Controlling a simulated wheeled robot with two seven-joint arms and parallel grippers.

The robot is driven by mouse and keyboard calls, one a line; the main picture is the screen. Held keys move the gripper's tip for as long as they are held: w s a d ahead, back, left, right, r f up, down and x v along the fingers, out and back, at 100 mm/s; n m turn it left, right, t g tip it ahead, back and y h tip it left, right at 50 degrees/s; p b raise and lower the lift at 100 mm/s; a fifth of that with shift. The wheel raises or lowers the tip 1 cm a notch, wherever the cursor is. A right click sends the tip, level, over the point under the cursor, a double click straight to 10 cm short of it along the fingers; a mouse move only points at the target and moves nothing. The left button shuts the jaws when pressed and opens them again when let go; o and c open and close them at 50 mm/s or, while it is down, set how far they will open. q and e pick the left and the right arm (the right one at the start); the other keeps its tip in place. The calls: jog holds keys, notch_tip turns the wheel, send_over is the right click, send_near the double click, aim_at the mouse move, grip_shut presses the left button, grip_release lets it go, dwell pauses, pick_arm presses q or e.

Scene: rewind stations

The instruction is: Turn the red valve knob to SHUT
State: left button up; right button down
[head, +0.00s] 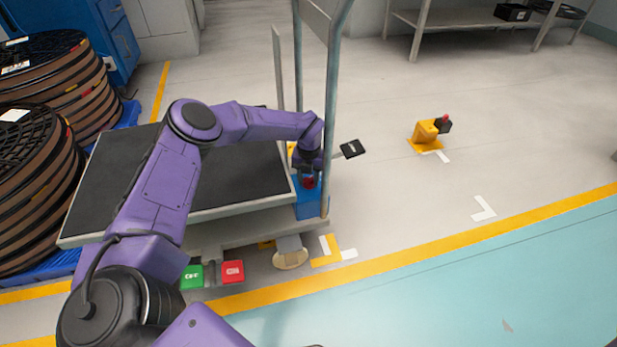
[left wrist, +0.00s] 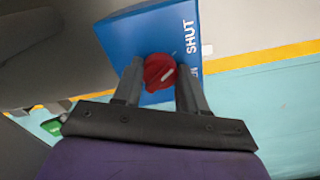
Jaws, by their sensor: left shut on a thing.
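The red valve knob (left wrist: 160,70) sits on the face of a blue box (left wrist: 125,42) in the left wrist view. White lettering SHUT (left wrist: 190,38) runs along the box's right edge, with a second label below it partly hidden by a finger. A short pale pointer mark on the knob lies at a slant. My left gripper (head: 309,177) has one finger on each side of the knob and is shut on it. In the head view the knob (head: 310,183) shows small above the blue box (head: 309,207). My right gripper is not in view.
The blue box is at the corner of a black-topped cart (head: 235,175), beside upright metal posts (head: 332,110). Green (head: 192,277) and red (head: 232,271) blocks are near the cart's front. Stacked reels (head: 35,180) stand left. A yellow device (head: 427,131) stands on open floor right.

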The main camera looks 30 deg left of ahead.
aim_at(309, 178)
pick_arm(q)
jog(key=o, duration=1.1)
jog(key=shift+c, duration=0.2)
notch_tip(309, 178, up, 11)
jog(key=p, duration=0.4)
jog(key=shift+f, duration=0.2)
